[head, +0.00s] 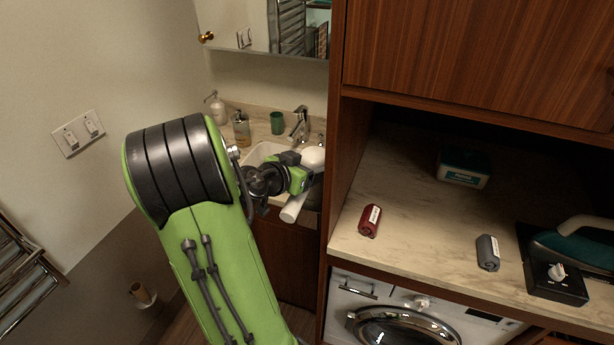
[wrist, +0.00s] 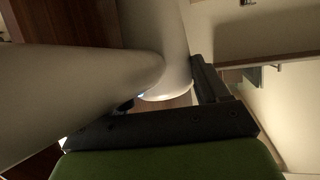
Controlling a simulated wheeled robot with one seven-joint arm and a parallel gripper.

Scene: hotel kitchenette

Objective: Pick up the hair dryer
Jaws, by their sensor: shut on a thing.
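The white hair dryer shows in the head view with its rounded head (head: 313,157) above my gripper and its pale handle (head: 293,208) below, in front of the sink. In the wrist view its smooth white body (wrist: 70,95) fills the left and upper middle, close to the camera. My green and dark gripper (head: 309,180) is shut on the hair dryer. In the wrist view the dark fingers (wrist: 195,110) lie against the white body. The exact contact is partly hidden.
The sink (head: 262,152) has a faucet (head: 300,122), a soap bottle (head: 241,130) and a green cup (head: 277,123) behind it. A wooden cabinet side (head: 338,150) stands close right.

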